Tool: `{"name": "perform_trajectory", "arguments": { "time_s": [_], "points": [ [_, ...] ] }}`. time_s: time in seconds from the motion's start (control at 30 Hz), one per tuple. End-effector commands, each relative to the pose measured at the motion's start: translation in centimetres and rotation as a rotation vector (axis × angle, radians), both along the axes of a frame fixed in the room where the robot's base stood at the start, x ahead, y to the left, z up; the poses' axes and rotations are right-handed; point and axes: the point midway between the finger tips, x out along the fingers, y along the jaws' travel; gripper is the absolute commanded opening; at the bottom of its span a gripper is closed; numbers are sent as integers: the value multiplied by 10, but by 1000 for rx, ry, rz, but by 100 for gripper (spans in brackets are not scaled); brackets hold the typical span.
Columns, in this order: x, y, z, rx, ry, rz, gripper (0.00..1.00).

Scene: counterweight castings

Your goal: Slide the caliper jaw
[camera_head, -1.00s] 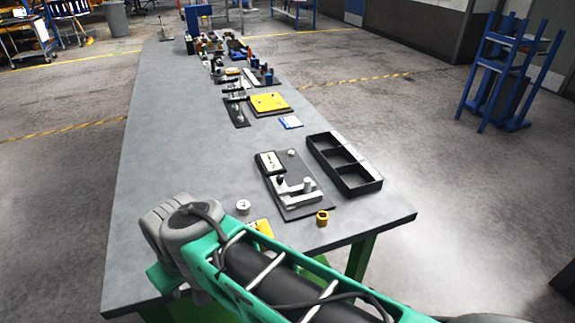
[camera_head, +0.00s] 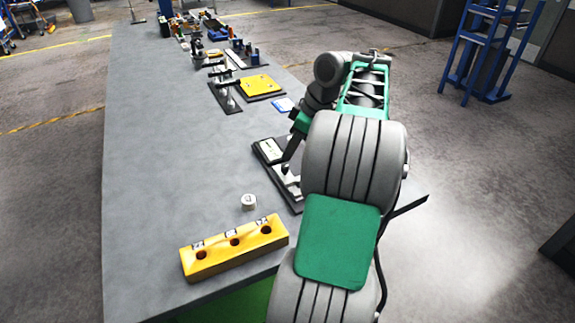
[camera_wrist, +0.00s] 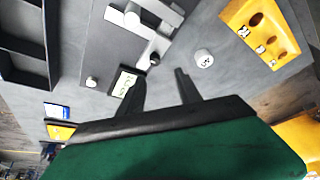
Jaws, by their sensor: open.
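The caliper fixture is a dark plate with a silver caliper (camera_wrist: 150,22), a round dark knob (camera_wrist: 154,59) and a small label-like display panel (camera_wrist: 125,83). In the head view the display panel (camera_head: 269,147) and part of the silver caliper (camera_head: 289,185) show; my arm hides the right side. My gripper (camera_wrist: 158,88) is open and empty, its two dark fingers apart. In the wrist view the knob appears between and just beyond the fingertips. In the head view my fingertip is over the fixture close to the knob. I cannot tell whether it touches.
A white round weight (camera_head: 248,202) stands left of the fixture, beside a yellow block with three holes (camera_head: 235,247). A black compartment tray (camera_wrist: 22,44) shows in the wrist view. A blue-white card (camera_head: 283,105) and yellow plate (camera_head: 259,87) lie farther back. The table's left side is clear.

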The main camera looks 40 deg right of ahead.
Motion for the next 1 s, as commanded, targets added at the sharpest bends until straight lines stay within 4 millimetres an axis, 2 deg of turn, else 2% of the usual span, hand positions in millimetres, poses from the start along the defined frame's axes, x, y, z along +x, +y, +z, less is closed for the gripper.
{"name": "perform_trajectory", "arguments": {
  "time_s": [0.03, 0.1, 0.33, 0.5, 0.8, 1.0],
  "points": [
    [-5, -10, -3, -5, -5, 10, 41],
    [-6, -13, -8, -7, -7, 20, 41],
    [9, -3, -48, -5, -7, 22, 41],
    [17, 1, -68, -8, -8, 20, 41],
    [19, 1, -73, -8, -8, 17, 41],
    [19, 1, -72, -8, -8, 17, 26]
  ]
}}
